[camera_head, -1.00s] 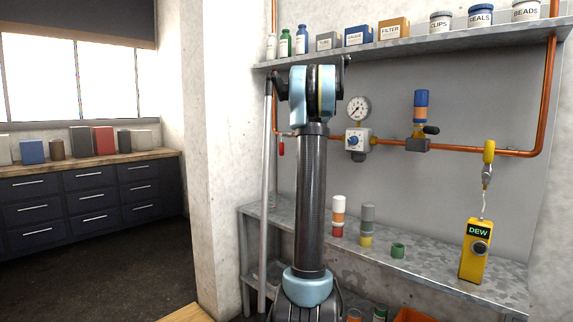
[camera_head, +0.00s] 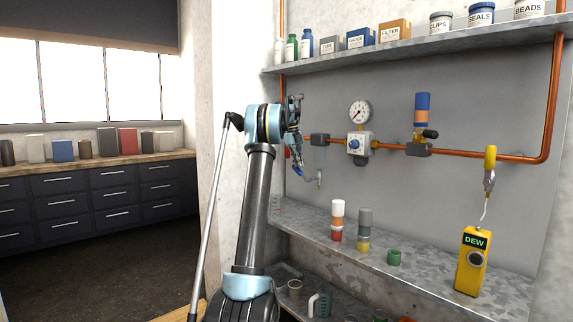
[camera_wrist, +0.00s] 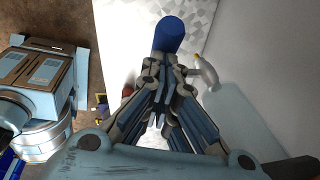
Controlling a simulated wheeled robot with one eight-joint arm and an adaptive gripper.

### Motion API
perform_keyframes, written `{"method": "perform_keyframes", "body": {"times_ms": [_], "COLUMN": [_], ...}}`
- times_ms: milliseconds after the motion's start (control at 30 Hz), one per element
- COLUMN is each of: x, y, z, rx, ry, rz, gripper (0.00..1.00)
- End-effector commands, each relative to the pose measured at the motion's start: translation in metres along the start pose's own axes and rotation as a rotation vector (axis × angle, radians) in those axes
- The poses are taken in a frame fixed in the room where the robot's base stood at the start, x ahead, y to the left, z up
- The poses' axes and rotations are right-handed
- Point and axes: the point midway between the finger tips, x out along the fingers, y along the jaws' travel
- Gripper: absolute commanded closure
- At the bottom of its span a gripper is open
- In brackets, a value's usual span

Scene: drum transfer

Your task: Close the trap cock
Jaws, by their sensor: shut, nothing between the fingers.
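In the head view, a grey trap-like body (camera_head: 320,153) hangs at the left end of the copper pipe. A small pale spout (camera_head: 319,180) shows below it. My gripper (camera_head: 308,174) is close to its left side, pointing down, and partly overlaps it. In the wrist view, my gripper (camera_wrist: 167,72) has its fingers together and holds nothing. The cock's own position is unclear.
The regulator with gauge (camera_head: 358,142) and a valve (camera_head: 420,147) follow along the pipe to the right. A shelf (camera_head: 420,45) with containers runs above. The bench (camera_head: 420,268) below carries stacked cylinders (camera_head: 337,220) and the yellow DEW meter (camera_head: 472,262).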

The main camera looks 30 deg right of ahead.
Motion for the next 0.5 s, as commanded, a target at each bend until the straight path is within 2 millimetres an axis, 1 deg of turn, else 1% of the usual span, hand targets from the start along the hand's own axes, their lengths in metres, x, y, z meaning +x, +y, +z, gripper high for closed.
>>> {"method": "perform_keyframes", "body": {"times_ms": [133,500], "x": [0.009,0.025], "y": [-0.006,0.0], "z": [0.005,0.024], "rx": [0.01,0.008], "ry": [0.0,-0.002], "rz": [0.002,0.002], "gripper": [1.0,1.0]}}
